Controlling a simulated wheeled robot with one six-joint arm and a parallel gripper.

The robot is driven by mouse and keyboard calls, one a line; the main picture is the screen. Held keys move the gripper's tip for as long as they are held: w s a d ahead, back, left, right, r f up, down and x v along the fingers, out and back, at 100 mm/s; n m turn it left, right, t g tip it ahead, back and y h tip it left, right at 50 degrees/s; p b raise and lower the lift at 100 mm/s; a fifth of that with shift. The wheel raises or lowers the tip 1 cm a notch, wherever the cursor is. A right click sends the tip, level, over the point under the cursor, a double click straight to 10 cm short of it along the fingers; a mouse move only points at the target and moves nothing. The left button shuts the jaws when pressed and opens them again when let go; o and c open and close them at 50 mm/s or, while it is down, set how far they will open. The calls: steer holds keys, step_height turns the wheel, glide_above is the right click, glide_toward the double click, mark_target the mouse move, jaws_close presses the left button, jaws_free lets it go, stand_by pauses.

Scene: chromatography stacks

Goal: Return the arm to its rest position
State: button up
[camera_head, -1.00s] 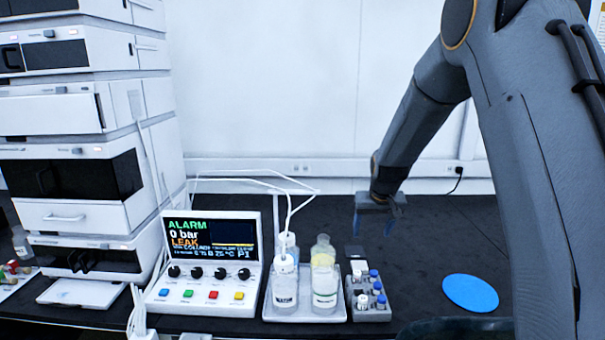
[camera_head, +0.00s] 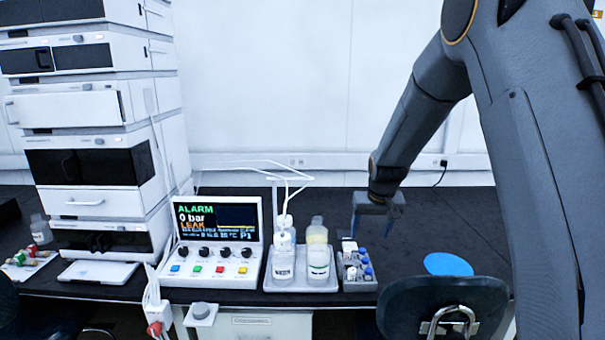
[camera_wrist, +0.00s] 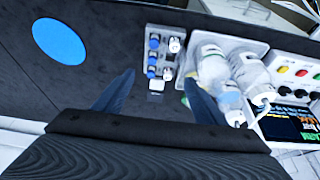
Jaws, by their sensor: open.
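My gripper (camera_head: 377,226) hangs above the black bench, behind and a little right of the vial rack, at the end of my grey arm. In the wrist view its two dark blue fingers (camera_wrist: 158,92) are spread apart with nothing between them. The grey vial rack (camera_head: 358,283) with blue-capped and white-capped vials lies just beyond the fingertips in that view. A white tray (camera_head: 302,285) with several bottles stands left of the rack.
A control box (camera_head: 212,268) reading ALARM, 0 bar, LEAK stands left of the tray. A white instrument stack (camera_head: 90,155) is at the left. A blue disc (camera_head: 448,264) lies on the bench at right. A dark chair (camera_head: 445,297) stands in front. The wall is behind.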

steer(key=s+r+g, duration=0.2)
steer(key=s, duration=3)
step_height(320, 180, down, 12)
steer(key=s+g+b, duration=0.1)
steer(key=g+b, duration=0.1)
steer(key=b, duration=0.8)
steer(key=shift+s+a, duration=0.15)
steer(key=shift+a, duration=0.15)
steer(key=shift+r, duration=0.1)
